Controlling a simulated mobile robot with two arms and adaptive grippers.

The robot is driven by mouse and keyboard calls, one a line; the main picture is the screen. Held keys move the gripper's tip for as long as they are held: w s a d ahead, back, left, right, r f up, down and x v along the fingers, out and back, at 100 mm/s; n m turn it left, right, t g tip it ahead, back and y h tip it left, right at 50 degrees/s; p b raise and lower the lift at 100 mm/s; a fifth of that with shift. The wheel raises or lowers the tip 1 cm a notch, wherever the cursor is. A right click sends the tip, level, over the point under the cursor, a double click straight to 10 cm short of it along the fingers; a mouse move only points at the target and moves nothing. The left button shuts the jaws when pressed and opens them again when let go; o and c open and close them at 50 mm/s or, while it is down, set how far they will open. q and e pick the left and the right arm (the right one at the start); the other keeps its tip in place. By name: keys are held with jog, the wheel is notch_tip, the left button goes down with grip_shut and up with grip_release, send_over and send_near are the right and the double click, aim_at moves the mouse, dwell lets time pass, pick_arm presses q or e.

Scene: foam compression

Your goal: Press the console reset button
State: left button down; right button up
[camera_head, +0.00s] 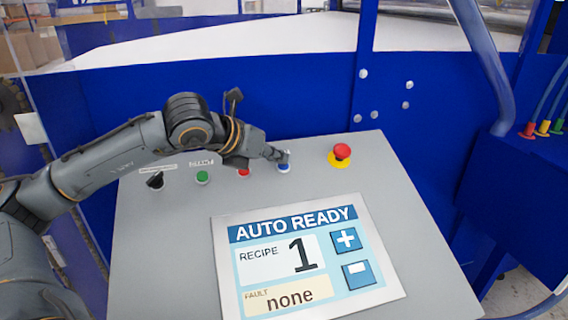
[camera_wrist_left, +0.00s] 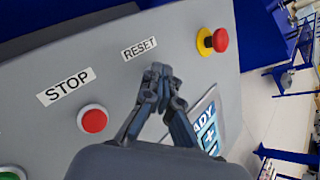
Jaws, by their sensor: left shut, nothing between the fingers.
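The grey console (camera_head: 160,250) has a row of controls along its far edge. In the left wrist view, the shut fingertips (camera_wrist_left: 160,70) lie just below the RESET label (camera_wrist_left: 139,48), and the button there is hidden behind the fingers. My right gripper is not in view.
A red stop button (camera_head: 244,172), a green button (camera_head: 202,177) and a black switch (camera_head: 155,181) stand to the left. A red emergency stop on yellow (camera_head: 341,153) stands to the right. The screen (camera_head: 300,255) reads AUTO READY, fault none. Blue panels (camera_head: 300,95) rise behind.

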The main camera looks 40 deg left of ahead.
pick_arm(q)
jog(key=r+p, duration=0.1)
jog(key=r, duration=0.1)
jog(key=s+d+r+p, duration=0.1)
jog(key=r+p, duration=0.2)
jog(key=shift+s+d+r, duration=0.15)
jog(key=shift+d+r, duration=0.15)
jog(key=shift+d, duration=0.05)
dwell(0.6)
jog(key=shift+f, duration=0.1)
